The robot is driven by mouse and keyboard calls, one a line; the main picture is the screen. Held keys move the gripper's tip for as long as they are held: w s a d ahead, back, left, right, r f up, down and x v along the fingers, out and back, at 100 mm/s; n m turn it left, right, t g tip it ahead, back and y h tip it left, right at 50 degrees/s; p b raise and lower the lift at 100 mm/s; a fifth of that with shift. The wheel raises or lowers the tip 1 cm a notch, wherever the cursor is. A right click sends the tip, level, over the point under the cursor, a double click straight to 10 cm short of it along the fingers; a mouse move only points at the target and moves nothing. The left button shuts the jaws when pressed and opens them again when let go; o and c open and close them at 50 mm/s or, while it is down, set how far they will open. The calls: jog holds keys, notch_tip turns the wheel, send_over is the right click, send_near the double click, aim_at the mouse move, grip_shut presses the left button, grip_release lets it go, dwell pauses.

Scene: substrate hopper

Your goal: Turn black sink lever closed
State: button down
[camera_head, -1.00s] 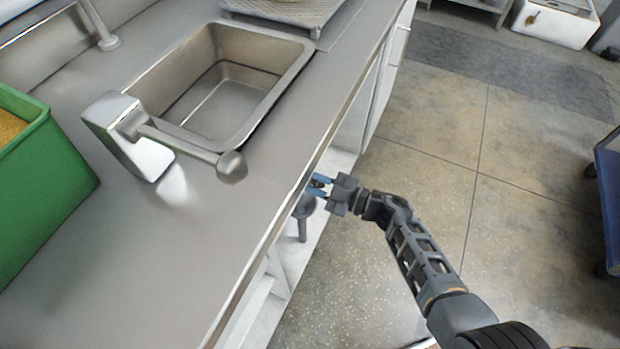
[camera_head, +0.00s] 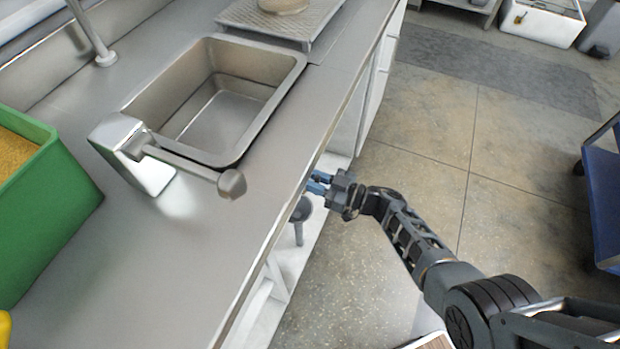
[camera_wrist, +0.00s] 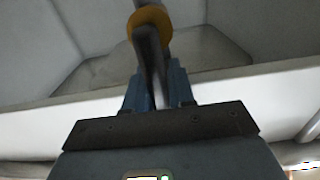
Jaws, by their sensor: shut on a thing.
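The black lever (camera_wrist: 150,55) rises between the fingers of my gripper (camera_wrist: 160,88) in the wrist view, with an orange ring (camera_wrist: 150,20) around its upper part. My gripper is shut on the lever. In the head view my gripper (camera_head: 317,183) reaches under the front edge of the counter, below the sink (camera_head: 230,110). The lever is hidden there by the counter edge and the fingers. A dark funnel-shaped piece (camera_head: 300,212) hangs just below and left of the fingers.
The steel counter (camera_head: 190,265) lies directly left of my gripper, its edge close above the fingers. A steel faucet (camera_head: 190,165) and a green bin (camera_head: 50,215) with grainy yellow contents stand on it. The floor to the right is open up to a blue cart (camera_head: 605,190).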

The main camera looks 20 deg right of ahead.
jog(key=shift+f, duration=0.1)
jog(key=c, duration=1)
grip_release()
jog(key=shift+c, duration=0.2)
jog(key=p+v, duration=0.1)
jog(key=v, duration=0.7)
